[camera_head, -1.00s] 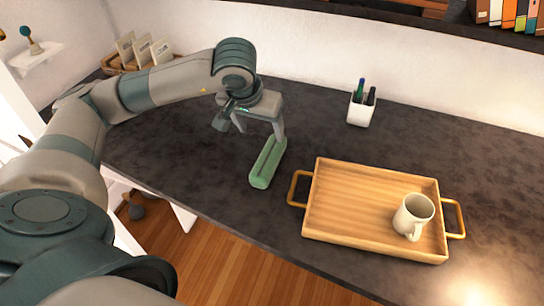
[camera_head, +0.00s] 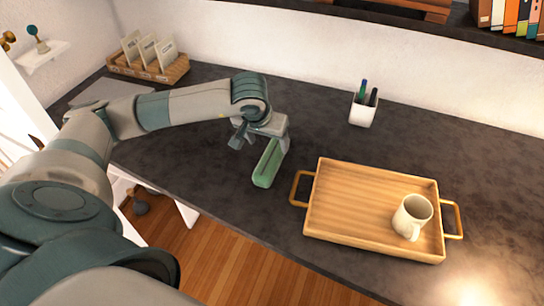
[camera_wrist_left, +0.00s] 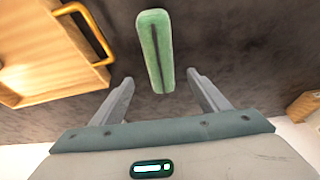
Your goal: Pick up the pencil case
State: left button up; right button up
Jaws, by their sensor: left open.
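The pencil case (camera_head: 267,165) is a long green block-like case with a dark line along its top. It lies on the dark desk, left of the wooden tray. My left gripper (camera_head: 264,148) is over the far end of the case and hides part of it. In the left wrist view the case (camera_wrist_left: 155,50) lies between and mostly beyond the two open fingers (camera_wrist_left: 163,88), apart from both. The right gripper does not show.
The wooden tray (camera_head: 325,222) with gold handles holds a white mug (camera_head: 411,217). A white pen cup (camera_head: 362,111) stands behind it. A wooden box with cards (camera_head: 165,73) is at the back left. The dark desk (camera_head: 200,160) around the case is clear.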

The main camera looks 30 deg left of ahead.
aim_at(272, 153)
pick_arm(q)
jog(key=p+x, duration=0.1)
jog(key=x, duration=0.2)
jog(key=shift+w+f, duration=0.15)
jog(key=shift+f, duration=0.15)
jog(key=shift+w+f, duration=0.15)
jog(key=shift+f, duration=0.25)
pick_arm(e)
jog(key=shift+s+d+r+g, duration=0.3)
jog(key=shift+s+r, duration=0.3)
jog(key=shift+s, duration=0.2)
pick_arm(q)
jog(key=shift+w+a+f+p, duration=0.1)
jog(key=shift+w+f+p, duration=0.1)
jog(key=shift+f+p, duration=0.3)
jog(key=p+x, duration=0.2)
jog(key=x, duration=0.1)
jog(key=shift+w+f, duration=0.1)
jog(key=shift+f, duration=0.25)
jog(key=shift+w+a+f, duration=0.1)
jog(key=shift+f, duration=0.1)
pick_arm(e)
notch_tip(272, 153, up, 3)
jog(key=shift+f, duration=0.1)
pick_arm(q)
jog(key=c, duration=1.2)
